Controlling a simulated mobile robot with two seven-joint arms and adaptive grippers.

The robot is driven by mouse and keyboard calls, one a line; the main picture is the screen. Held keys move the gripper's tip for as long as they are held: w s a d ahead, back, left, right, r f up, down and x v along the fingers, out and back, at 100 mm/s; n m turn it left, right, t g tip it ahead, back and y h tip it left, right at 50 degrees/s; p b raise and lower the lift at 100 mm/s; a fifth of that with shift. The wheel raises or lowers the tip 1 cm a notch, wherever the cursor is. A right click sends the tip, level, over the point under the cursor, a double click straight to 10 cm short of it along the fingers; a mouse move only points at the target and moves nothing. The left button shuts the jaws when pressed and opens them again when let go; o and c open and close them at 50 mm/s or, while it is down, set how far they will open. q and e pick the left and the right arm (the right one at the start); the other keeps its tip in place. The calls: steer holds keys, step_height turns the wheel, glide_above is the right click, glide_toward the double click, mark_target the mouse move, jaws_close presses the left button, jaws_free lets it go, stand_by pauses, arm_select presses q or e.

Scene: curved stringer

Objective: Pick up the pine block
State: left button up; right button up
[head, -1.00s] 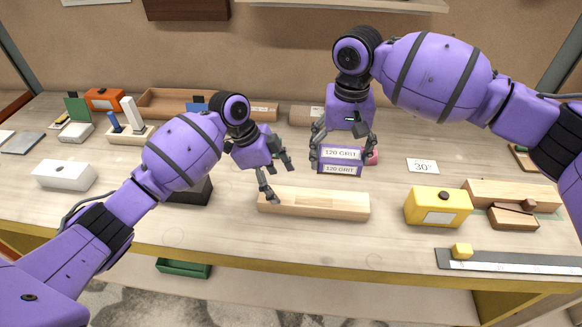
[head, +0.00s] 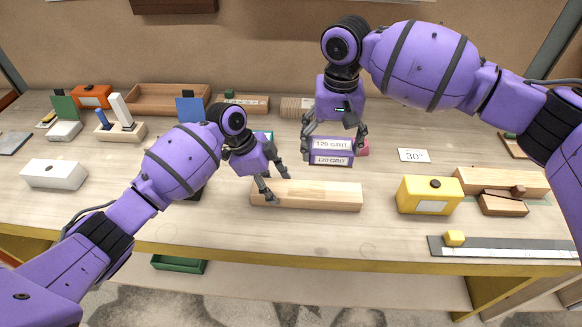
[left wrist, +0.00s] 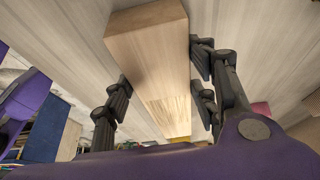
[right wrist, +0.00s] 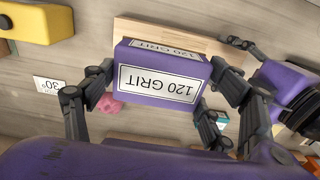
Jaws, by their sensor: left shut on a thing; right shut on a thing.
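The pine block (head: 325,195), a long pale bar, lies on the workbench in the middle of the head view. My left gripper (head: 272,184) is at its left part, with the fingers shut on its two long sides. In the left wrist view the pine block (left wrist: 150,50) runs between the fingers (left wrist: 165,100). Whether it is clear of the bench cannot be told. My right gripper (head: 333,138) is shut on a purple sanding block (head: 331,151) labelled 120 GRIT, behind the pine block. The right wrist view shows that purple block (right wrist: 160,75) between its fingers (right wrist: 158,95).
A yellow box (head: 429,195) stands right of the pine block, with brown wooden pieces (head: 503,205) beyond it. A metal ruler (head: 500,247) lies near the front edge. A white box (head: 54,174) is at the left. A "30°" card (head: 412,155) lies behind the yellow box.

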arm_select(q)
step_height(320, 180, up, 10)
steer(key=shift+r, duration=0.2)
stand_by(0.4)
steer(key=shift+f, duration=0.15)
steer(key=shift+f, duration=4.4)
steer(key=shift+f, duration=0.5)
steer(key=o, duration=1.6)
steer(key=shift+c, duration=0.5)
